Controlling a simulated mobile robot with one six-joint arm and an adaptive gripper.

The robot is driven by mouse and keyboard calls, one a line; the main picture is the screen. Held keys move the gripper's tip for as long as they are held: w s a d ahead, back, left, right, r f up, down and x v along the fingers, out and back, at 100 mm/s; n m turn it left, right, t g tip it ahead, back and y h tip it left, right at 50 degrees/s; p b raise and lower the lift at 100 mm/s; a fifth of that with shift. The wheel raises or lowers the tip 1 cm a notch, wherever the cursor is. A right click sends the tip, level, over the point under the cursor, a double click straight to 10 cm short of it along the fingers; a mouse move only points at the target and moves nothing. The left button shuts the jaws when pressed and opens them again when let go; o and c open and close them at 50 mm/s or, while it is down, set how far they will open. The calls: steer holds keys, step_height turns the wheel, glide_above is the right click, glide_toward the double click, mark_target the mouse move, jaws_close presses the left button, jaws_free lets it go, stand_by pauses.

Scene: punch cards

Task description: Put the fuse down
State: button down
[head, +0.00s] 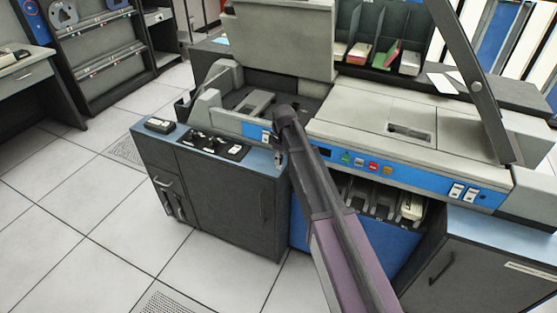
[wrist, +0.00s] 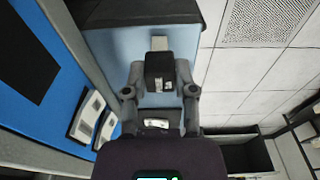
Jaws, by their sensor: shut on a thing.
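The fuse (wrist: 160,66) shows in the wrist view as a small dark block with a pale piece at its far end. My gripper (wrist: 160,80) is shut on it, with one finger on each side. Behind it in that view is the light blue top (wrist: 117,52) of the low cabinet; I cannot tell whether the fuse touches it. In the head view, my arm comes up from the bottom, and its end is over the right end of the cabinet top (head: 262,161), beside the machine. The arm hides the fuse and the fingers there.
The card machine's blue control strip (head: 425,179) is at the right. White rocker switches (wrist: 87,114) are close left of my gripper. Open tiled floor (head: 90,190) lies left.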

steer(key=shift+f, duration=0.15)
steer(key=shift+c, duration=2.1)
jaws_free()
steer(key=shift+r, duration=0.2)
step_height(320, 180, up, 12)
steer(key=d+p, duration=0.1)
steer(key=p, duration=1.1)
steer(key=shift+s, duration=0.25)
steer(key=s+d+m+h, duration=0.1)
steer(key=s+d+m, duration=1.3)
steer(key=s+d, duration=0.8)
steer(key=shift+s+g, duration=0.3)
steer(key=shift+s, duration=0.7)
steer(key=shift+f, duration=0.1)
